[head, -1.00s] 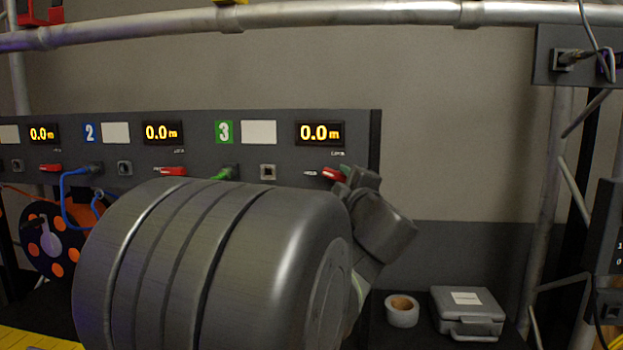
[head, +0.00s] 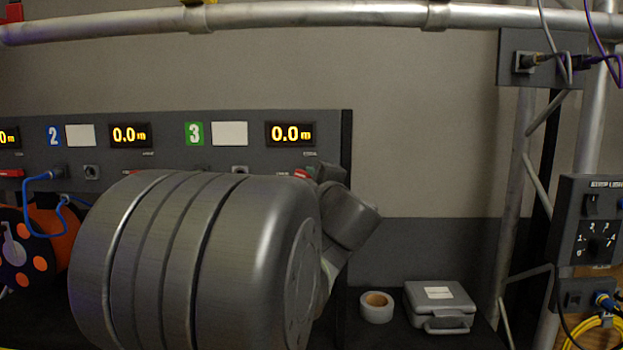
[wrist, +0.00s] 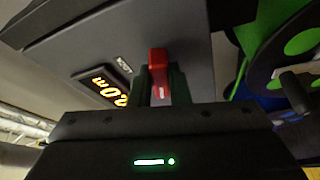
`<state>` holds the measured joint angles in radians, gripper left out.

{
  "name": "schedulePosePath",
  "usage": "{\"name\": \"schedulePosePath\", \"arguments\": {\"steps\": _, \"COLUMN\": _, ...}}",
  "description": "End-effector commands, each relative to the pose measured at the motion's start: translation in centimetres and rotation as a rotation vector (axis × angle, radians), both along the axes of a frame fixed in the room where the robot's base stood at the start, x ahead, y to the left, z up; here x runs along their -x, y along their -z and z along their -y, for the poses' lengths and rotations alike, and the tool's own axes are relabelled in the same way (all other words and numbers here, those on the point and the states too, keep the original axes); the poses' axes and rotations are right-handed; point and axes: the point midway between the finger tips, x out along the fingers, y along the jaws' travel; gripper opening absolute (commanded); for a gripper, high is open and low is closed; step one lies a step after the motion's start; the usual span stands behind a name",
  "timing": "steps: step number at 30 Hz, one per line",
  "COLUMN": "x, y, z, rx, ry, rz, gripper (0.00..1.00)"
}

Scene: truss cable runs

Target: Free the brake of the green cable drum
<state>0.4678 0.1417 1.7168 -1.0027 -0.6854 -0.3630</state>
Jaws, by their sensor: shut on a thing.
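The panel section with the green number 3 tag (head: 194,133) has a small red lever (head: 303,174) at its lower right, under the "0.0 m" display (head: 291,133). My gripper (head: 314,172) is at this lever, largely hidden by my arm in the head view. In the wrist view the two dark green fingers of my gripper (wrist: 160,72) are shut on the red lever (wrist: 159,60), one on each side. The green drum, black with green spots (wrist: 300,42), shows at the upper right of the wrist view. My arm hides it in the head view.
The blue number 2 section (head: 54,136) and an orange drum (head: 52,235) are at left. A tape roll (head: 377,307) and grey case (head: 440,304) lie right of my arm. A truss with a switch box (head: 590,225) stands at right; a truss pipe (head: 330,15) crosses above.

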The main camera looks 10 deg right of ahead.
Motion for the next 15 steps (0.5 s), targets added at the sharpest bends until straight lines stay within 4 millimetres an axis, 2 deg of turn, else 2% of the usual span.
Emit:
{"name": "schedulePosePath", "arguments": {"steps": 8, "x": 0.01, "y": -0.41, "z": 0.10, "rx": 0.247, "ry": 0.002, "rz": -0.074, "gripper": 0.00}}
{"name": "schedulePosePath", "arguments": {"steps": 15, "x": 0.01, "y": -0.11, "z": 0.06, "rx": 0.285, "ry": 0.000, "rz": -0.084, "gripper": 0.00}}
